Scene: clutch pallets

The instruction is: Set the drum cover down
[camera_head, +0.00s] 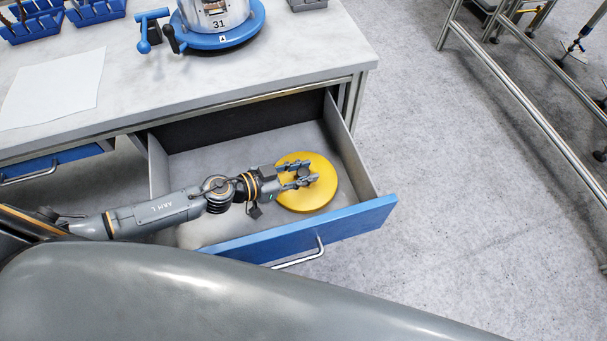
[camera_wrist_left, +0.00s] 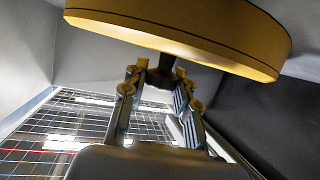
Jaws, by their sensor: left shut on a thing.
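The yellow drum cover (camera_head: 318,193) is a round disc inside the open drawer (camera_head: 235,150), near its right end. My left gripper (camera_head: 303,177) reaches in from the left over the cover and is shut on its dark centre knob. In the left wrist view the fingers (camera_wrist_left: 160,85) close around the knob, with the cover's broad yellow disc (camera_wrist_left: 190,25) across the top of the picture. Whether the cover touches the drawer floor cannot be told. My right gripper is not in view.
The drawer has a blue front (camera_head: 350,225) with a metal handle (camera_head: 300,257). The drawer floor left of the cover is bare. Above is a grey worktop (camera_head: 180,85) with a paper sheet (camera_head: 55,88), blue bins (camera_head: 35,20) and a metal drum on a blue base (camera_head: 222,38).

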